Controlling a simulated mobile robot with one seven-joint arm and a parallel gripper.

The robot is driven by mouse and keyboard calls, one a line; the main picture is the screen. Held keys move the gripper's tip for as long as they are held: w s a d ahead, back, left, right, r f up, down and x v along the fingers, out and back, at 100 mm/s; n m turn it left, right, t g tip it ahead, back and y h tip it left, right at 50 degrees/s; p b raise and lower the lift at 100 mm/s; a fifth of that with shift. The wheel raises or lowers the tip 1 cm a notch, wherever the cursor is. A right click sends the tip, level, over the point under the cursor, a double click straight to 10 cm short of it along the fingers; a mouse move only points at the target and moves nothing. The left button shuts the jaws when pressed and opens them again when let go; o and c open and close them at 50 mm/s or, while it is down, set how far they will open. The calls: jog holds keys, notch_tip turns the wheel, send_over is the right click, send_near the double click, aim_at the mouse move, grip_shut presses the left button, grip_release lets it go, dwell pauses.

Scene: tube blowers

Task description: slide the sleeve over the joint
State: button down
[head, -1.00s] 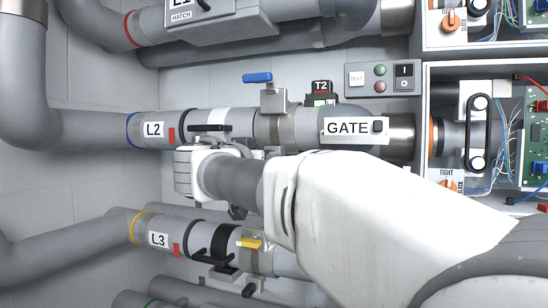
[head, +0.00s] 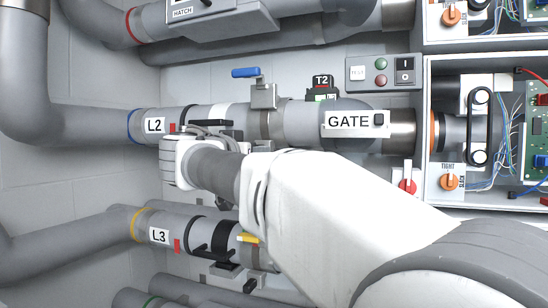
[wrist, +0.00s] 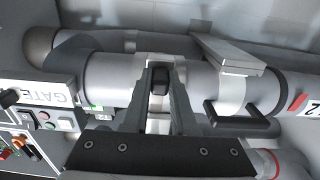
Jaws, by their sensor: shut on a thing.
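The L2 pipe (head: 292,118) runs across the middle, with a pale band (head: 221,113) around it and a black bar handle (head: 212,124) beside the band. The handle also shows in the wrist view (wrist: 240,123), right of the fingers. I cannot tell the sleeve's exact edges. My gripper (wrist: 160,82) is at the front of this pipe, its fingers closed on a small dark piece (wrist: 160,79). What that piece belongs to is unclear. In the head view my arm hides the fingertips and part of the pipe's lower side.
A clamp block (head: 264,97) with a blue lever (head: 252,72) sits right of the band. The GATE sign (head: 347,122) is farther right. The L3 pipe (head: 168,220) with a yellow lever (head: 248,237) runs below. Open cabinets (head: 425,115) stand at the right.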

jog(key=shift+w+a+r, duration=0.15)
jog(key=shift+w+a, duration=0.05)
jog(key=shift+a, duration=0.4)
jog(key=shift+w+a+r, duration=0.1)
jog(key=shift+w+a, duration=0.1)
jog(key=shift+a, duration=0.4)
jog(key=c, duration=0.7)
grip_release()
jog(key=shift+w+a+f, duration=0.1)
jog(key=shift+a, duration=0.1)
jog(key=shift+d, duration=0.1)
jog(key=shift+f, duration=0.1)
jog(key=b+v, duration=0.4)
jog(key=v, duration=1.3)
jog(key=shift+s, duration=0.25)
